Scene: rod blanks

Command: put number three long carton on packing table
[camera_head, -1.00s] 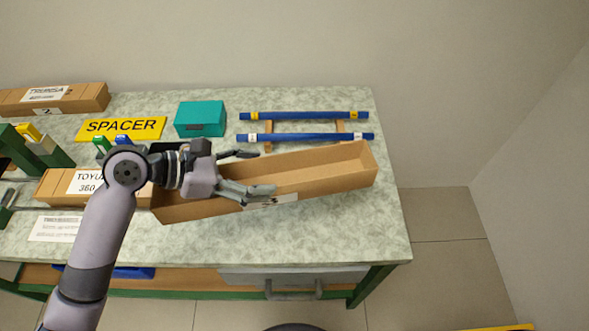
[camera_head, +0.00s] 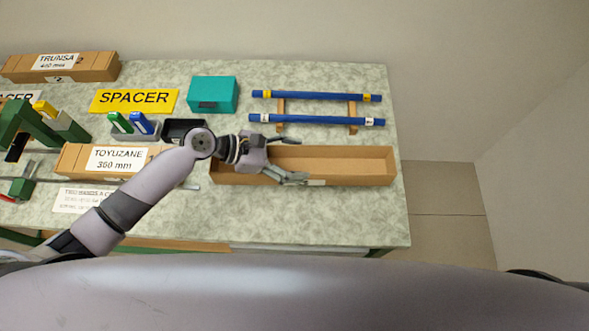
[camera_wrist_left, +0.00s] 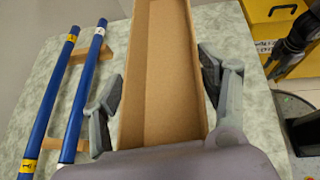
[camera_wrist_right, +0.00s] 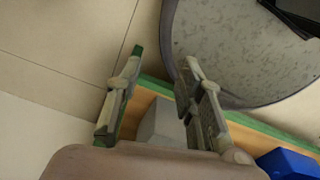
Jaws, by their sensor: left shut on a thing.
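The long open carton (camera_head: 345,160) is a brown, empty, lidless box on the table, lying roughly parallel to its front edge. A white label shows low on its front side, partly behind a finger and not readable now. In the left wrist view one finger lies along each side wall of the carton (camera_wrist_left: 168,75). The packing table (camera_head: 300,220) has a mottled green-grey top. My right gripper (camera_wrist_right: 162,65) shows only in its own wrist view, open and empty.
Two blue rods (camera_head: 320,119) lie on wooden supports behind the carton. A teal box (camera_head: 213,94), a yellow SPACER sign (camera_head: 134,101) and a TOYUZANE carton (camera_head: 75,160) are to the left. A TRUNSA carton (camera_head: 95,70) stands back left. The table's front right is clear.

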